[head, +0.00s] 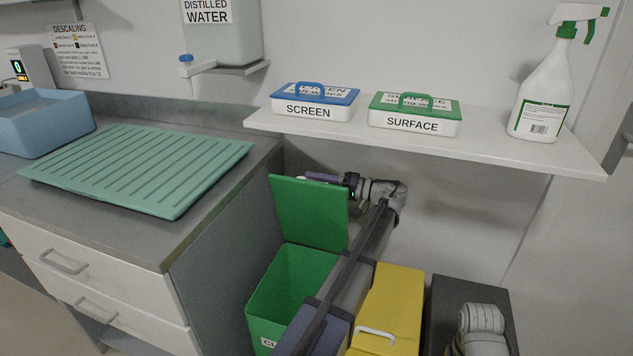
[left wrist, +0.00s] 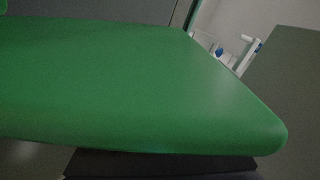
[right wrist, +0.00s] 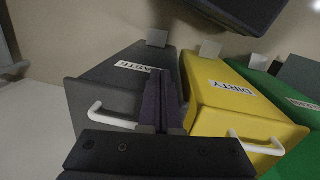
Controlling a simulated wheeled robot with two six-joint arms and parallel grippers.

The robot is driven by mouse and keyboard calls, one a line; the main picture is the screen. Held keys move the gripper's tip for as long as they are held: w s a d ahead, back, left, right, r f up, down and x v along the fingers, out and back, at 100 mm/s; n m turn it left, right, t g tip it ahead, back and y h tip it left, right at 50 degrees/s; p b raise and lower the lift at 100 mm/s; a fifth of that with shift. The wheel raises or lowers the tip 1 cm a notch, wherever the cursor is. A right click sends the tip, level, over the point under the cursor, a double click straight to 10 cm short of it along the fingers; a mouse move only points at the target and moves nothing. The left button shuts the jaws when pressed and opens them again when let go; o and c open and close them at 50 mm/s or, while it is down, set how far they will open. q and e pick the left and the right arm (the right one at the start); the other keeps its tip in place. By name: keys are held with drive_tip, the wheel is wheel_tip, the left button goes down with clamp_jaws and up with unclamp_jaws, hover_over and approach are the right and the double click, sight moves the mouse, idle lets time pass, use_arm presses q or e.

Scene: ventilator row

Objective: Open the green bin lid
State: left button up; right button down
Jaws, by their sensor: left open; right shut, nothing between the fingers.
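The green bin (head: 289,290) stands on the floor in the head view, and its inside shows from above. Its green lid (head: 308,212) stands raised, about upright at the bin's back edge. My left gripper (head: 322,178) is open at the lid's top edge, partly behind it; whether it touches the lid is unclear. The lid (left wrist: 130,85) fills much of the left wrist view, close up. My right gripper (right wrist: 160,100) is shut and empty, in front of the grey WASTE bin and the yellow DIRTY bin. In the head view, its fingers are hidden.
The yellow bin (head: 397,291) and the grey bin (head: 449,292) stand right of the green bin, lids closed. A shelf (head: 545,158) with two boxes and a spray bottle hangs above. A counter (head: 120,215) with drawers stands left. My left arm crosses over the bins.

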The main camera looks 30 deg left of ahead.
use_arm(q)
drive_tip(key=v, duration=0.7)
drive_tip(key=shift+d, duration=0.35)
drive_tip(key=shift+d, duration=0.1)
use_arm(e)
drive_tip(key=shift+d, duration=0.1)
